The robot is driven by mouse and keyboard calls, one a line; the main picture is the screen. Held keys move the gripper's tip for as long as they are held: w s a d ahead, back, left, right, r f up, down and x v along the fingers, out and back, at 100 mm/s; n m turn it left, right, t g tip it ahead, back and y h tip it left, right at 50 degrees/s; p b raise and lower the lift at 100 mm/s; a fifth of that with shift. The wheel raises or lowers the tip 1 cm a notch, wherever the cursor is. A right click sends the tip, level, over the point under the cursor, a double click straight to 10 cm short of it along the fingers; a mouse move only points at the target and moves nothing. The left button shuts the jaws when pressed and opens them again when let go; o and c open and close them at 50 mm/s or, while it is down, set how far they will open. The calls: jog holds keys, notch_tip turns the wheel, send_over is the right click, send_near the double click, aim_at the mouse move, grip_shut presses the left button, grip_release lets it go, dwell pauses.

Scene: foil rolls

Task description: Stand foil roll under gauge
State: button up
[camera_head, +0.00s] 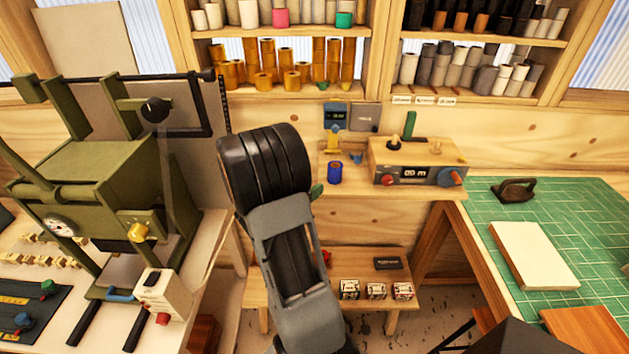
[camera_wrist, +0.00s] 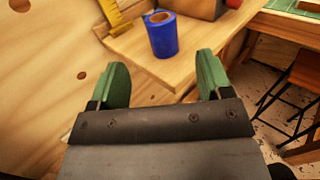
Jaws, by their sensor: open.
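A blue foil roll (camera_head: 335,173) stands upright on a small wooden bench top (camera_head: 395,187). It also shows in the wrist view (camera_wrist: 162,37), its open core facing up. A gauge with a dark display (camera_head: 335,116) is on the wall behind it, with a yellow part (camera_head: 333,145) below the display. In the wrist view the yellow part (camera_wrist: 115,18) is left of the roll, seemingly apart from it. My gripper (camera_wrist: 164,75) is open and empty, its green fingers spread, short of the roll. In the head view my arm hides most of it.
A control box (camera_head: 418,165) with knobs stands right of the roll. A green press (camera_head: 100,190) is at left, a green cutting mat (camera_head: 590,230) at right. A low bench (camera_head: 350,262) holds small boxes. Shelves above hold many rolls.

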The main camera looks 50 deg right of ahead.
jog(key=s+a+r+m+t+y, duration=0.1)
jog(key=a+m+y, duration=0.7)
jog(key=a, duration=0.8)
jog(key=s+a+r+m+t+y, duration=0.1)
jog(key=a+r+m+t+y, duration=0.3)
jog(key=a, duration=1.2)
jog(key=m+t+y, duration=0.2)
jog(key=m+y, duration=0.2)
jog(key=y, duration=0.1)
jog(key=shift+s+y, duration=0.35)
jog(key=shift+y, duration=0.05)
jog(key=shift+c, duration=0.5)
